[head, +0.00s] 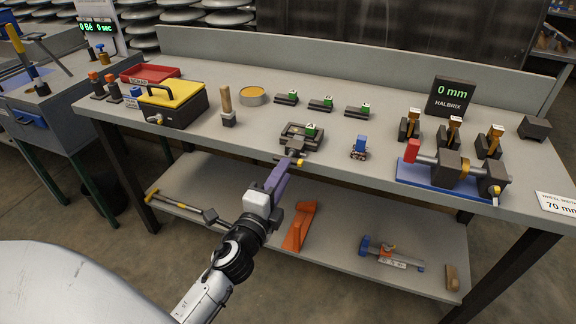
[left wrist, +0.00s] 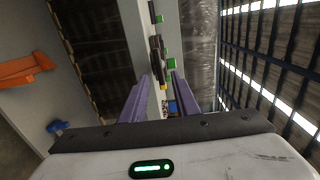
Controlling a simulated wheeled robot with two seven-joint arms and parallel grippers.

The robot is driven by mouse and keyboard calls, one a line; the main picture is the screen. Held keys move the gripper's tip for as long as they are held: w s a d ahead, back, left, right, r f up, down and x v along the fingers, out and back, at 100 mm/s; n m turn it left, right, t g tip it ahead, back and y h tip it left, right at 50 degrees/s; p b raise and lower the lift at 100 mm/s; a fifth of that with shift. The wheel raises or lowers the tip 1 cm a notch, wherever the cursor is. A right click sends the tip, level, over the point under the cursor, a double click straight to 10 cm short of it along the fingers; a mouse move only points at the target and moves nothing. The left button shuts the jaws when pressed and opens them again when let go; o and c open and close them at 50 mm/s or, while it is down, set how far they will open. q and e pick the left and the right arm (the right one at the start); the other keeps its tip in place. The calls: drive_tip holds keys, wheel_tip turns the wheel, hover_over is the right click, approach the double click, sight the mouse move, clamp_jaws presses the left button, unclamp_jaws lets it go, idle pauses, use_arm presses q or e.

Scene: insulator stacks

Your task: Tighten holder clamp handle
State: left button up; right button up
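The dark holder (head: 301,134) with a green-marked piece in it sits near the front edge of the grey workbench. Its clamp handle (head: 298,161), short with a yellow end, sticks out toward the front edge. My left gripper (head: 286,168) comes up from below in the head view, its purple fingers at the handle. In the left wrist view my left gripper (left wrist: 160,88) has its two fingers apart, with a yellow bit (left wrist: 164,87) showing between the tips. I cannot tell whether either finger touches the handle. My right gripper is not in view.
On the bench (head: 335,167) are a blue wheeled item (head: 359,148) right of the holder and a wooden-handled tool (head: 227,106) to its left. A blue-based clamp fixture (head: 450,172) stands at the right. A lower shelf (head: 335,244) holds an orange piece (head: 300,226).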

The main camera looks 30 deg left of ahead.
use_arm(q)
drive_tip(key=v, duration=0.5)
drive_tip(key=shift+b, duration=0.35)
drive_tip(key=s+d+f+n+g+h+p, duration=0.1)
drive_tip(key=s+d+f+n+g+h, duration=0.2)
drive_tip(key=s+d+f+n, duration=0.3)
drive_tip(key=s+d+f+n+g+h+p, duration=0.1)
drive_tip(key=s+d+f+n+g+h, duration=0.2)
drive_tip(key=s+d+f+n+g, duration=0.3)
drive_tip(key=s+d+f+n, duration=0.1)
drive_tip(key=s+d+f, duration=0.3)
drive_tip(key=f, duration=0.5)
drive_tip(key=shift+s+h, duration=0.3)
drive_tip(key=shift+s, duration=0.6)
